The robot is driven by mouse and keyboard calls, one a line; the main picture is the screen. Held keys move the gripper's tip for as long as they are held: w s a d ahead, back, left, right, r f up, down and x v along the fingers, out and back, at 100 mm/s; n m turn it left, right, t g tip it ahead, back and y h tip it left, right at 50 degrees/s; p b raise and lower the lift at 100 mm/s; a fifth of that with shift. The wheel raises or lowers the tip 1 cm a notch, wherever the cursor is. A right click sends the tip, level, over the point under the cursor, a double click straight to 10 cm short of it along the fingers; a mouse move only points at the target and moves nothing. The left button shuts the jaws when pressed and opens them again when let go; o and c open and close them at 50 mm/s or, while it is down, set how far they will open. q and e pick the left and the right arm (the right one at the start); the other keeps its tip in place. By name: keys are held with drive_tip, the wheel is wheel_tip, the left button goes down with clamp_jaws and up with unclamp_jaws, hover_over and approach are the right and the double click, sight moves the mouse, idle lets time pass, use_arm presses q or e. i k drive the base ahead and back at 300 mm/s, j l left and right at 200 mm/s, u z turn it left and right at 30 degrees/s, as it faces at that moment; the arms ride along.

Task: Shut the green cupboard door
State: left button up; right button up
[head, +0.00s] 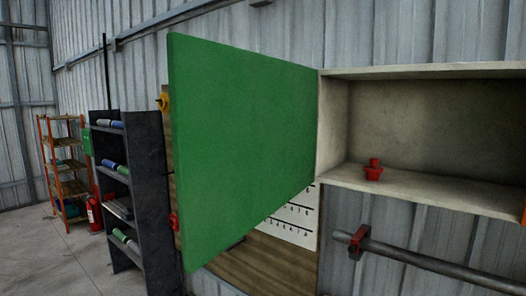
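The green cupboard door (240,140) stands wide open, swung out to the left from the left edge of the pale wall cupboard (420,71). Its flat face fills the middle of the head view, and its free edge is the near left one. The cupboard's inside is exposed, with a red knob-like object (373,170) on its floor near the front edge. Neither of my grippers shows in the head view.
A grey pipe with a red-handled valve (357,240) runs below the cupboard. A board with a white chart (298,222) is partly hidden behind the door. A dark shelf unit (150,190), a red extinguisher (94,213) and an orange rack (66,165) stand at left.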

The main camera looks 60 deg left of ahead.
sight(243, 123)
drive_tip(key=k+j, duration=0.15)
drive_tip(key=j, duration=0.25)
drive_tip(key=k+j, duration=0.15)
drive_tip(key=j, duration=0.25)
drive_tip(key=k+j, duration=0.1)
drive_tip(key=j, duration=0.3)
drive_tip(key=k+j, duration=0.15)
drive_tip(key=j, duration=0.25)
